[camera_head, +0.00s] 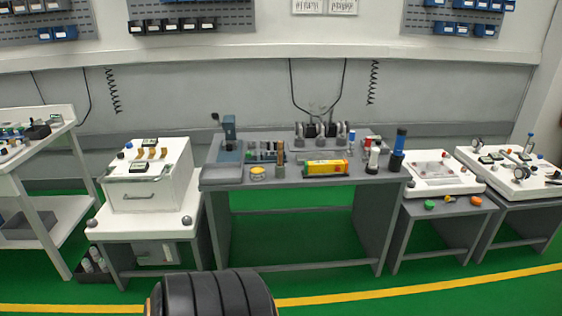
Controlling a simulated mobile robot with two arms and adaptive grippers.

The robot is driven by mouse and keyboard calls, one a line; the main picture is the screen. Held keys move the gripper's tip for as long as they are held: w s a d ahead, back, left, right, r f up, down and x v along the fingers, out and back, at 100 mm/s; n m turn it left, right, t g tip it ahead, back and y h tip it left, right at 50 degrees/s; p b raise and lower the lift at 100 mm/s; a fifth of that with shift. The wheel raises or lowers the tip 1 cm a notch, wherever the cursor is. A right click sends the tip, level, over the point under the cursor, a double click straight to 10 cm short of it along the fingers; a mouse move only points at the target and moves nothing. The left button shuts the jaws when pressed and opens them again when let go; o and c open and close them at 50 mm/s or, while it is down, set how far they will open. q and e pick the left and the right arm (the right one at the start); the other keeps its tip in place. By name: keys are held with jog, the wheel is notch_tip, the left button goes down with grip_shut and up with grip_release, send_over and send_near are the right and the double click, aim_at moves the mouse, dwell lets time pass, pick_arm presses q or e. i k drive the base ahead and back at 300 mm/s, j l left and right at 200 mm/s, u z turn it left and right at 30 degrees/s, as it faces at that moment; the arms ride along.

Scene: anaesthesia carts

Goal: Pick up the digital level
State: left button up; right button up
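I cannot pick out the digital level with certainty. Small dark devices with pale displays also sit on the white cart at left (150,196) and on the white unit at far right (510,182). Neither of my grippers shows in the head view, and nothing is seen touching these things.
A white shelf cart (50,200) is at far left.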

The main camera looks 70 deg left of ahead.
aim_at(311, 167)
jog(key=u, duration=1.9)
jog(key=i+l, duration=0.15)
